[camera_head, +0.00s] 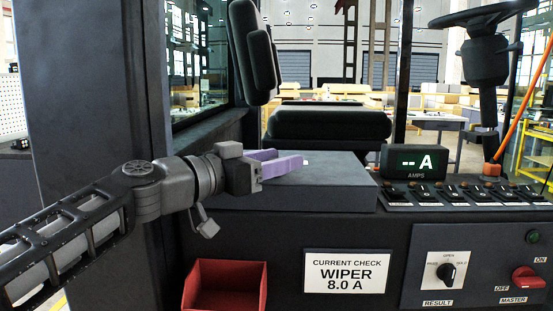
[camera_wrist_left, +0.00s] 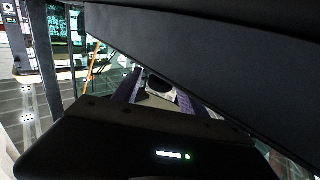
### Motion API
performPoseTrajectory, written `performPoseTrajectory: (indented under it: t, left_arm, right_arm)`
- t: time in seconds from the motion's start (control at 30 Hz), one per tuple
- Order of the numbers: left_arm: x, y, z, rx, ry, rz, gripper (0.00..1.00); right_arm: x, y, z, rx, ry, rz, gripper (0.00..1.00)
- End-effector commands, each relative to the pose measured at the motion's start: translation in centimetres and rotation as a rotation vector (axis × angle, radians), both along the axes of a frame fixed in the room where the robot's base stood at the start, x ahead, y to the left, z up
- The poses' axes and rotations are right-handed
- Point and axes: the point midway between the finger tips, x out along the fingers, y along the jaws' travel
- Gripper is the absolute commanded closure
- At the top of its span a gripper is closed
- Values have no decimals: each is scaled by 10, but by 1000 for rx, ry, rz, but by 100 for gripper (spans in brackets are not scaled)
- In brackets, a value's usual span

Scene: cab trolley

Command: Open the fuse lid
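The fuse lid appears to be the flat dark grey top (camera_head: 325,178) of the low box on the console, lying level and looking closed. My left gripper (camera_head: 285,160), with purple fingers, reaches in from the left over the box's left rear part. Its fingers are apart and I see nothing held between them. Whether they touch the lid, I cannot tell. In the left wrist view the two fingers (camera_wrist_left: 158,88) show apart, partly behind the dark gripper body, with a large dark surface close above them. My right gripper is not in view.
An AMPS display (camera_head: 413,161) and a row of switches (camera_head: 465,194) stand right of the box. A red bin (camera_head: 225,287), a "WIPER 8.0 A" card (camera_head: 346,272), a result knob (camera_head: 446,272) and a red master switch (camera_head: 528,278) are below. A dark seat (camera_head: 325,124) is behind.

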Motion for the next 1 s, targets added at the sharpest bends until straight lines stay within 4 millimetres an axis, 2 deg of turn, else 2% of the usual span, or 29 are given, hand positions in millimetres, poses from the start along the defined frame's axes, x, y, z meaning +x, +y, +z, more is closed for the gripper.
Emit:
performPoseTrajectory:
  t: [0.07, 0.57, 1.0]
  left_arm:
    - [0, 0, 0, 0, 0, 0, 58]
    - [0, 0, 0, 0, 0, 0, 99]
    - [0, 0, 0, 0, 0, 0, 100]
  right_arm:
    - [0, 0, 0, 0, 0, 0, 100]
    - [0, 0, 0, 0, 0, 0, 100]
    - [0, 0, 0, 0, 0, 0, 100]
